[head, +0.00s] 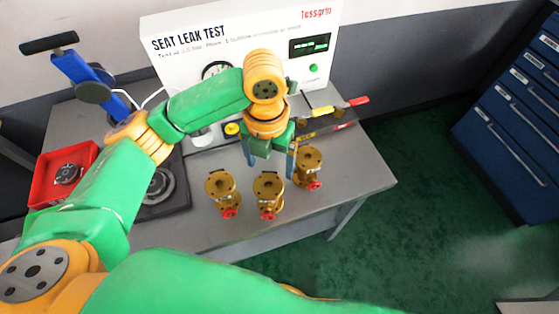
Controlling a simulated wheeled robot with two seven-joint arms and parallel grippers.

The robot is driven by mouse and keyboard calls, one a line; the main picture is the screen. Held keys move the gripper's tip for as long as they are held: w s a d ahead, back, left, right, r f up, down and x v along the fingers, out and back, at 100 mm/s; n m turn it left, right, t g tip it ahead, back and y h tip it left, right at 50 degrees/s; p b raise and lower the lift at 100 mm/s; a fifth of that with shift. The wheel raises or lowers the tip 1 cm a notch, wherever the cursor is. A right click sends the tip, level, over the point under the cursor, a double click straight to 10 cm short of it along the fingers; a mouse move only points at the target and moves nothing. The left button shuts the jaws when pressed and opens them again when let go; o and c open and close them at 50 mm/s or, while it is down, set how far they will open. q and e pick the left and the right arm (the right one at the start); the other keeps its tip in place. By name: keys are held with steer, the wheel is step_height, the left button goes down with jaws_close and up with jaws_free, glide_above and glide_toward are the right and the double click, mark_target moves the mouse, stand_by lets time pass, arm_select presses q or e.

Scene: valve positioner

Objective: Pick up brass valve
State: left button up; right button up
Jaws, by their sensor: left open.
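Three brass valves with red parts at their lower front stand upright on the grey bench: a left one (221,192), a middle one (267,191) and a right one (308,166). My left gripper (271,167) points down with its two blue fingers apart, and nothing shows between them. In the picture its fingertips are just above and behind the middle valve, and its right finger is close to the left side of the right valve. I cannot tell the exact height or whether that finger touches. My right gripper is not in view.
A white seat leak test panel (183,32) stands at the back of the bench (345,186). A red tray (84,152) and a blue clamp stand (82,72) are at left. A dark tool holder with red and yellow handles (325,125) lies behind the right valve. Blue drawers (515,120) stand far right.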

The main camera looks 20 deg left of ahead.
mark_target(265, 192)
arm_select(q)
steer(key=shift+w+a+f, duration=0.1)
steer(key=shift+w+f, duration=0.5)
steer(key=shift+f, duration=0.15)
steer(key=shift+s+f, duration=0.35)
steer(key=shift+f, duration=0.5)
steer(key=s+f, duration=0.1)
steer(key=s, duration=0.1)
steer(key=s+f, duration=0.2)
steer(key=shift+s, duration=0.1)
steer(key=f, duration=0.1)
steer(key=w+f, duration=0.1)
steer(key=f, duration=0.1)
steer(key=w+f, duration=0.1)
steer(key=f, duration=0.1)
steer(key=shift+p, duration=0.3)
steer(key=shift+s, duration=0.1)
steer(key=shift+s+r, duration=0.1)
steer(key=shift+s, duration=0.1)
steer(key=shift+c, duration=0.9)
steer(key=c, duration=0.4)
steer(key=shift+w, duration=0.15)
jaws_close()
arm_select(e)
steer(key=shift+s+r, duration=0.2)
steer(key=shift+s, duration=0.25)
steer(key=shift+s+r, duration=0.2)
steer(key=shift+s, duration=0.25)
